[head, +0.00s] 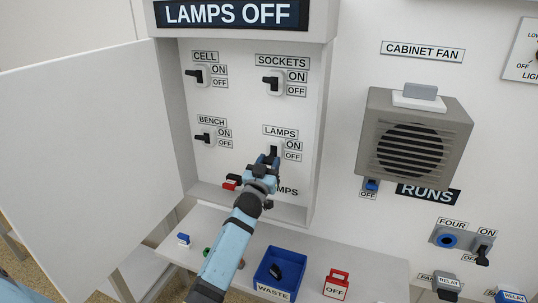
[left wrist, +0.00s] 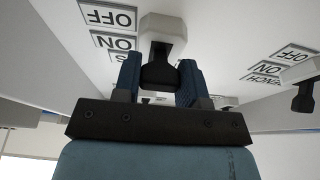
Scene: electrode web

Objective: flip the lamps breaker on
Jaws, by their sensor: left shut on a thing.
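The lamps breaker (head: 274,150) sits at the lower right of the open cabinet, beside its ON and OFF labels. My left gripper (head: 268,160) is at it, shut on its black lever. In the left wrist view the lever (left wrist: 158,72) stands between the two blue fingers of the gripper (left wrist: 159,78), below its pale housing (left wrist: 162,28). In the head view the gripper hides much of the lever, so its exact setting is hard to tell. The sign (head: 231,13) above reads LAMPS OFF. My right gripper is not in view.
The cell (head: 199,75), sockets (head: 273,82) and bench (head: 206,138) breakers are close by. The open cabinet door (head: 80,150) stands at left. A red item (head: 230,184) lies on the cabinet floor. A blue waste bin (head: 262,276) and red OFF tag (head: 337,286) are on the shelf below.

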